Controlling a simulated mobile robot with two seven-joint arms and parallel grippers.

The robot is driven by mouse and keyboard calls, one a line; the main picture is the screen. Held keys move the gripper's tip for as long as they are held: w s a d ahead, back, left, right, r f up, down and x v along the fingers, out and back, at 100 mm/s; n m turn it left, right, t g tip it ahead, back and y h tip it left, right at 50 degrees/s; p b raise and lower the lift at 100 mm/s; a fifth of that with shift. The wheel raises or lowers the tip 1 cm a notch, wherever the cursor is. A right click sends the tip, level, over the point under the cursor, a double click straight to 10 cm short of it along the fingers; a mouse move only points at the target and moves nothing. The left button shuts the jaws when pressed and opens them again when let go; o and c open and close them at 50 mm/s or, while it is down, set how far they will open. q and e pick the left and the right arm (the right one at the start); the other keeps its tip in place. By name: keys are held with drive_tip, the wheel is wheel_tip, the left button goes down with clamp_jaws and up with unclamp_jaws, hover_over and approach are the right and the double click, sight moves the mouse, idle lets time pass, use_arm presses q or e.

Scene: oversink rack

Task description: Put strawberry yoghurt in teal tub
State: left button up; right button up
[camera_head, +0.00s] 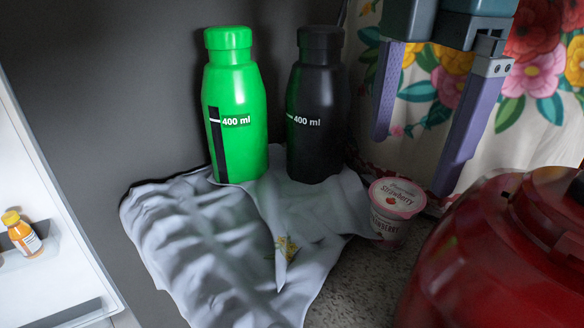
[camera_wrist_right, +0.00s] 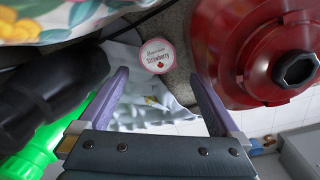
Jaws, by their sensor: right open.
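The strawberry yoghurt (camera_head: 391,222) is a small white and pink cup with a printed lid, standing upright on the counter at the right edge of a grey cloth. It also shows from above in the right wrist view (camera_wrist_right: 157,56), ahead of and between the fingers. My right gripper (camera_head: 412,165) is open and empty, with its purple fingers hanging above and behind the cup in the head view, apart from it. The teal tub is not in view. My left gripper is not in view.
A green bottle (camera_head: 236,110) and a black bottle (camera_head: 318,110) stand left of the cup on the crumpled cloth (camera_head: 200,240). A large red object (camera_head: 490,260) stands close on the right. A flowered cloth (camera_head: 540,110) hangs behind. A small orange bottle (camera_head: 22,234) is at far left.

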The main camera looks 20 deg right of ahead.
sight(395, 194)
drive_tip(key=shift+w+f+m, duration=0.1)
drive_tip(key=shift+f+m, duration=0.25)
drive_tip(key=shift+m, duration=0.45)
wheel_tip(395, 194, down, 4)
drive_tip(key=shift+f, duration=0.15)
drive_tip(key=f, duration=0.3)
drive_tip(key=f+b, duration=0.1)
drive_tip(key=f, duration=0.1)
drive_tip(key=shift+w+d+f, duration=0.15)
drive_tip(key=shift+w+d, duration=0.15)
drive_tip(key=shift+w, duration=0.1)
clamp_jaws()
